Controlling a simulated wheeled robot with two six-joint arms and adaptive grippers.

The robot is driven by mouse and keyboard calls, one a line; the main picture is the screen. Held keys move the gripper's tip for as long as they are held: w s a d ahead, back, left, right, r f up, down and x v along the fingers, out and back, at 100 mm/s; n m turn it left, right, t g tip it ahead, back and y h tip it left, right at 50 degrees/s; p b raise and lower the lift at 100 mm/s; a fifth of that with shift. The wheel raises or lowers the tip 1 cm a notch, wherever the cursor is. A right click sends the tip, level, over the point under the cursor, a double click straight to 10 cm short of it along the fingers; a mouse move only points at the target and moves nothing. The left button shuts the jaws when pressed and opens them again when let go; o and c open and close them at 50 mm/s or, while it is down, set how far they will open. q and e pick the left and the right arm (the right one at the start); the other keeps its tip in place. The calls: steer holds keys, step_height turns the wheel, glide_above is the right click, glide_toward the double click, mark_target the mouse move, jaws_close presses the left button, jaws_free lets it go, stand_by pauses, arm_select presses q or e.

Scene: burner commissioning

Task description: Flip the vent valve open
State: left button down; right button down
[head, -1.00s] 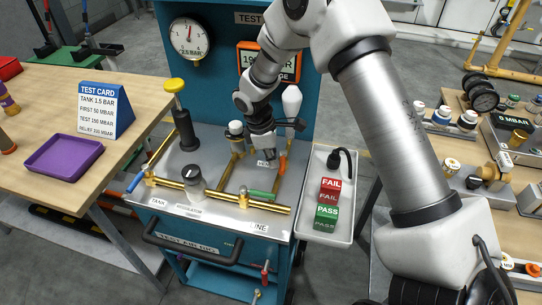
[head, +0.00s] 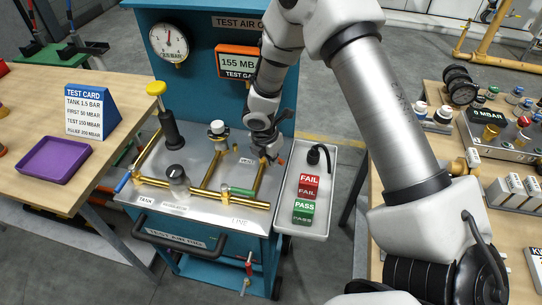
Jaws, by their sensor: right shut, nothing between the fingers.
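The test air cart (head: 207,212) stands in the middle of the head view, with brass pipework on its grey top. A small label, apparently VENT (head: 246,161), lies by the back right branch. A small orange part (head: 282,160), apparently the vent valve's handle, shows just right of my right gripper (head: 270,156). The gripper is shut and empty, pointing down at the end of that branch. It hides most of the valve, so I cannot tell the handle's angle or whether they touch. My left gripper is out of view.
Green (head: 240,191) and blue (head: 123,181) handles sit on the front pipe. A black pump with a yellow knob (head: 156,88) rises at left. The digital gauge (head: 238,62) reads 155. A tray (head: 285,214) with FAIL and PASS blocks adjoins the cart's right side.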

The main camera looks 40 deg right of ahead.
steer(key=shift+d+n, duration=0.45)
steer(key=shift+n, duration=0.45)
steer(key=shift+d+n+t, duration=0.4)
steer(key=shift+d+n, duration=0.15)
steer(key=shift+n, duration=0.45)
steer(key=shift+d, duration=0.3)
steer(key=shift+w, duration=0.1)
